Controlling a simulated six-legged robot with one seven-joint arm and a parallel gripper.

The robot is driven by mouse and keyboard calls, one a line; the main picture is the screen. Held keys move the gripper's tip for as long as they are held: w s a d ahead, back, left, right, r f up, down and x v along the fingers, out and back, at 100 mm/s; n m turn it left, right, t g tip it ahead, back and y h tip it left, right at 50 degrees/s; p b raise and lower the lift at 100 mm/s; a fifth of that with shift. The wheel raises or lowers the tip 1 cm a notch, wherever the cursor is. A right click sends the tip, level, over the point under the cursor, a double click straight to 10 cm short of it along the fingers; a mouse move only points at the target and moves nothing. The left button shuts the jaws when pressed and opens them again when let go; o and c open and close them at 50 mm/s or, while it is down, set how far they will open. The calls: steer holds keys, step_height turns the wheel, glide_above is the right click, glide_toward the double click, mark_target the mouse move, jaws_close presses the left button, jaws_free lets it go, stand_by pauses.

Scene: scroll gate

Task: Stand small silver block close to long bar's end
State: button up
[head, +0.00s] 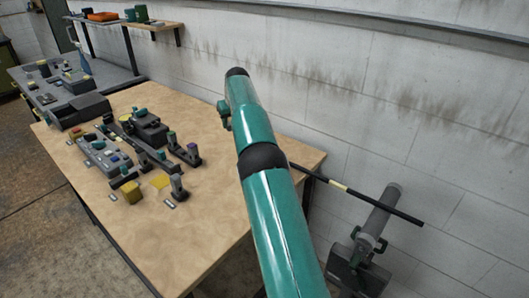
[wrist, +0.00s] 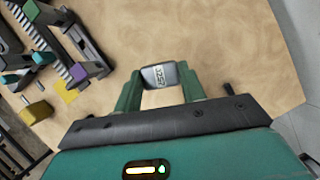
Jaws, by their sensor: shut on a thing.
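My gripper (wrist: 160,82) is shut on the small silver block (wrist: 160,74), which has a dark-lettered label and sits between the two green fingers, over bare tabletop. How high it is held I cannot tell. A long dark bar with a toothed strip (wrist: 28,22) runs in from the top left of the wrist view, left of the gripper and apart from it. In the head view the long dark bar (head: 118,138) lies among the parts on the wooden table; its ends are partly hidden.
A grey holder with a purple block (wrist: 93,69) and a yellow block (wrist: 37,111) stand left of the gripper. A yellow patch (wrist: 66,91) marks the wooden table (head: 215,215). The table's front right is clear. A black rod (head: 375,203) juts beyond its right edge near the wall.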

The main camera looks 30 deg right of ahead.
steer(key=shift+w+f, duration=0.2)
steer(key=shift+w, duration=0.1)
steer(key=s+d+f, duration=0.2)
steer(key=d, duration=0.1)
steer(key=s+d+f, duration=0.2)
steer(key=d+f, duration=0.1)
steer(key=d, duration=0.1)
steer(key=s+d+f, duration=0.1)
steer(key=d+f, duration=0.2)
steer(key=d, duration=0.1)
steer(key=shift+s+d+f, duration=0.2)
steer(key=shift+s+f, duration=0.05)
steer(key=shift+s, duration=0.15)
steer(key=shift+s+d+f, duration=0.15)
steer(key=shift+s, duration=0.05)
steer(key=shift+d+f, duration=0.2)
steer(key=shift+f, duration=0.1)
steer(key=shift+d+f, duration=0.2)
steer(key=shift+f, duration=1.7)
steer(key=o, duration=1)
steer(key=shift+s, duration=0.1)
